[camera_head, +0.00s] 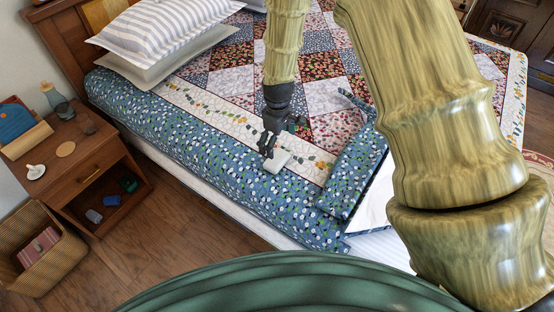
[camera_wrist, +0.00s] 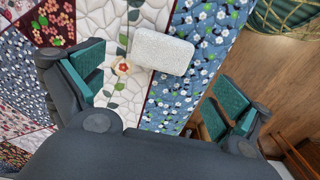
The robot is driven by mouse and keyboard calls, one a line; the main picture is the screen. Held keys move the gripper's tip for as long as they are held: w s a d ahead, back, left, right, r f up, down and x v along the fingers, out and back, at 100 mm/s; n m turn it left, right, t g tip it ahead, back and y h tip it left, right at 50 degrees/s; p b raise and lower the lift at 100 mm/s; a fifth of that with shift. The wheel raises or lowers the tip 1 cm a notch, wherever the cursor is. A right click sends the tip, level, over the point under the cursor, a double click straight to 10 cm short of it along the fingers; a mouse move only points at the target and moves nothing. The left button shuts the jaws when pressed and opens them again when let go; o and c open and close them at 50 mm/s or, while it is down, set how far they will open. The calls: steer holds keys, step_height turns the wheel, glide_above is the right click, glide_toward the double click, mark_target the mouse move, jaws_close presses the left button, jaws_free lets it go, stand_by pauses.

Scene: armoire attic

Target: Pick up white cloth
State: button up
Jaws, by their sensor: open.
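The white cloth (camera_head: 277,161) is a small pale folded block. It lies on the bed (camera_head: 213,166), across the border between the white floral quilt strip and the blue floral cover. In the wrist view the cloth (camera_wrist: 162,52) sits at the top middle, ahead of and between my fingers. My gripper (camera_head: 268,152) is just above the bed beside the cloth, at its upper left in the head view. In the wrist view my gripper (camera_wrist: 157,88) is open, with its green pads wide apart and nothing between them. I cannot tell the exact height gap.
A fabric bag or folded bundle (camera_head: 352,172) lies on the bed right of the cloth. Striped pillows (camera_head: 165,28) are at the headboard. A wooden nightstand (camera_head: 75,150) with small items and a wicker basket (camera_head: 42,262) stand at left. The quilt around the cloth is clear.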

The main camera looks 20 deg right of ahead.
mark_target(277, 158)
step_height(277, 158, down, 2)
steer(key=shift+w+f, duration=0.1)
steer(key=shift+s+a+f+p, duration=0.1)
steer(key=shift+s+f+p, duration=0.1)
steer(key=shift+f+p, duration=0.85)
steer(key=shift+f, duration=2.05)
steer(key=c, duration=0.8)
steer(key=shift+r, duration=0.1)
